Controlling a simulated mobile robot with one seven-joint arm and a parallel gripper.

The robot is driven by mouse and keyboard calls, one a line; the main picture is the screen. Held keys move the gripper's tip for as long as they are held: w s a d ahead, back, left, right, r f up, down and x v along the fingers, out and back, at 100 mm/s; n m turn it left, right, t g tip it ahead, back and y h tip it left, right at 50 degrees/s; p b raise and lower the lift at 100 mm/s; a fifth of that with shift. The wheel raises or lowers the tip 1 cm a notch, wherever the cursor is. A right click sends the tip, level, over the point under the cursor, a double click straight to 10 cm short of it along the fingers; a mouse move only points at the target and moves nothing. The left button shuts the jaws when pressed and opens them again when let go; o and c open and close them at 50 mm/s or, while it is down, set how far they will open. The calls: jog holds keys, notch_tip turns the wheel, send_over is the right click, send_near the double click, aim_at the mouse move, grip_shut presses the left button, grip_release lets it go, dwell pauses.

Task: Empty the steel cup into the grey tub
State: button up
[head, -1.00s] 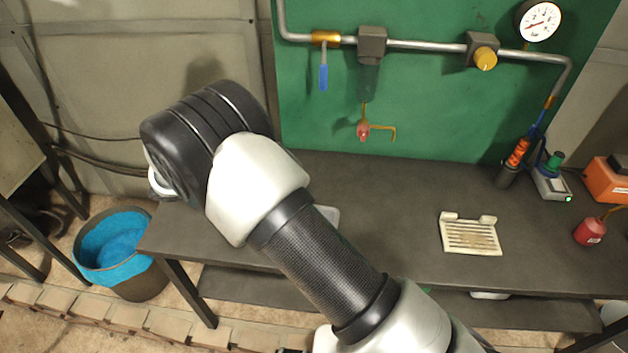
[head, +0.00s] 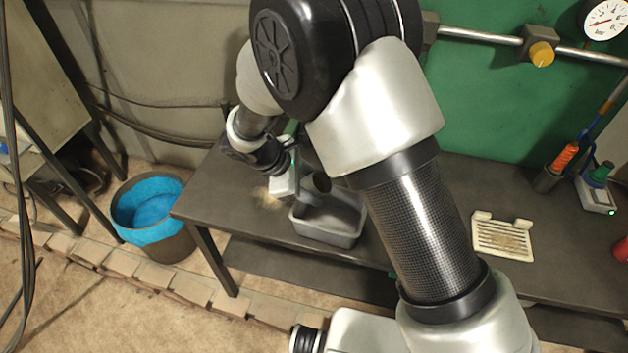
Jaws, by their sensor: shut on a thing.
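The grey tub (head: 345,240) is an open rectangular bin on the dark bench, near its front edge. My gripper (head: 303,180) is above the tub's back left corner, partly hidden by my own arm. It is shut on what looks like the steel cup (head: 308,163), a small grey shape with a dark round opening that faces the camera, so it seems tilted. The fingertips are too small to make out clearly. I cannot see what is in the cup, and the tub's visible inside looks bare grey.
A tan patch (head: 268,194) lies on the bench left of the tub. A cream slotted rack (head: 503,237) stands to the right. A bin with a blue liner (head: 150,210) is on the floor at left. A pipe with a yellow knob (head: 541,53) runs along the green wall.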

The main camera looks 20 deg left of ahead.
jog(key=shift+f+y, duration=0.4)
jog(key=shift+f, duration=0.15)
notch_tip(320, 180, down, 2)
jog(key=shift+f+b, duration=0.1)
jog(key=shift+b, duration=0.85)
jog(key=shift+w+y, duration=0.1)
jog(key=shift+y, duration=0.2)
jog(key=shift+r+m+y+b, duration=0.4)
jog(key=shift+r+y+b, duration=0.25)
jog(key=shift+y+b, duration=0.45)
